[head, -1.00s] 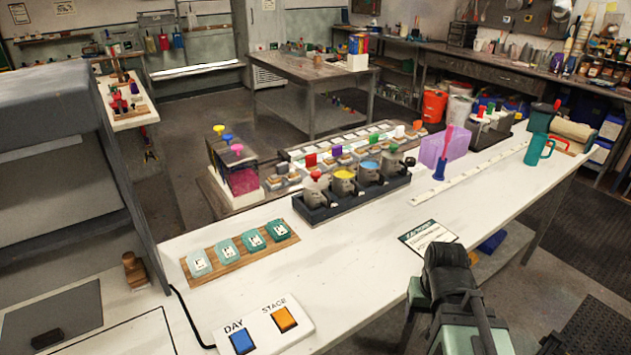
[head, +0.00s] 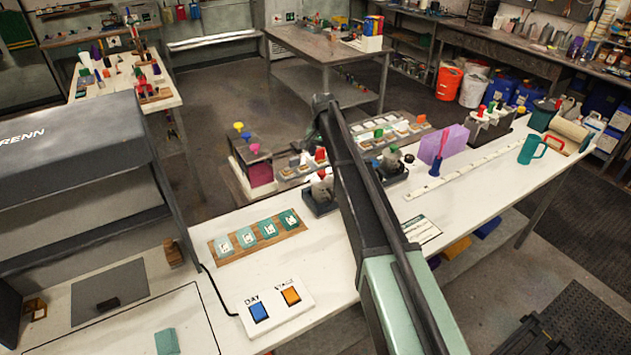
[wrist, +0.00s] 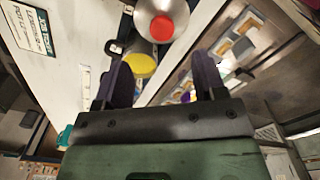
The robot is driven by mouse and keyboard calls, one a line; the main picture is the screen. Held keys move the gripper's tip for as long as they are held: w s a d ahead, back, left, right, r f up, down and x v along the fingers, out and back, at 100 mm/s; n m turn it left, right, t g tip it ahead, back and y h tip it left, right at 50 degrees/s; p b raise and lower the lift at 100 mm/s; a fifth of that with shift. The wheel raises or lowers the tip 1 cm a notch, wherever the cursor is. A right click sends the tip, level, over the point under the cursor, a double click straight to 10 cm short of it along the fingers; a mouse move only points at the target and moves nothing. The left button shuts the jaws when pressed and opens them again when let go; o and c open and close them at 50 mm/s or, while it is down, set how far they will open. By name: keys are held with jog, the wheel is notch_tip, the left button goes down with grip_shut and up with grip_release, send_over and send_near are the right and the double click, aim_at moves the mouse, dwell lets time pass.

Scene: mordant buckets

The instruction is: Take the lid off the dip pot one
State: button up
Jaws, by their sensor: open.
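In the head view, a grey pot (head: 322,190) with a red-knobbed lid (head: 321,172) stands at the left end of a dark tray (head: 320,209). My arm hides much of the row beside it. In the wrist view, a pot with a red top (wrist: 162,28) is at the upper middle, and a pot with a yellow top (wrist: 138,65) shows just below it. My gripper (wrist: 162,64) is open and empty, with its two dark fingers apart and the yellow top between them in the picture. Pot numbers are too small to read.
A wooden strip with several teal tiles (head: 258,234) lies left of the pots. A two-button box (head: 275,306) sits at the front. A printed card (head: 424,231) lies at the front edge.

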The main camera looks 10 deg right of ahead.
aim_at(322, 173)
notch_tip(322, 173, down, 10)
jog(key=b, duration=0.8)
jog(key=shift+w+a+r, duration=0.1)
jog(key=shift+r, duration=0.3)
jog(key=c, duration=1)
